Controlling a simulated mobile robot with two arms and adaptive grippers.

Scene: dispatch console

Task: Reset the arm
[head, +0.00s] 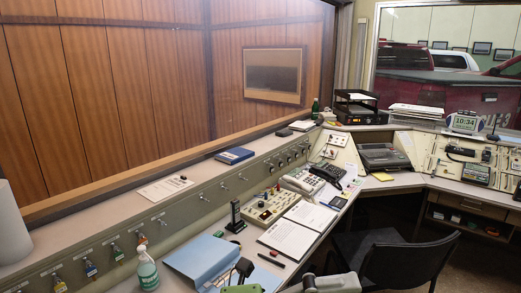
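Neither of my grippers shows clearly in the head view, and I see nothing held. A grey rounded part shows at the bottom edge, right of centre; I cannot tell whether it is part of my arm. The long console desk (205,240) runs from the lower left to the far corner and turns right. On it are an open notepad (287,239), a blue folder (202,259), a button panel (268,207), desk phones (302,181) and a small black handheld radio (236,216) standing upright.
A green-and-white spray bottle (147,270) stands at the front left, and a white roll (10,225) at the left edge. A black chair (400,262) is close to the desk at lower right. Keys hang along the sloped panel (185,208). A clock (464,122) stands at the back right.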

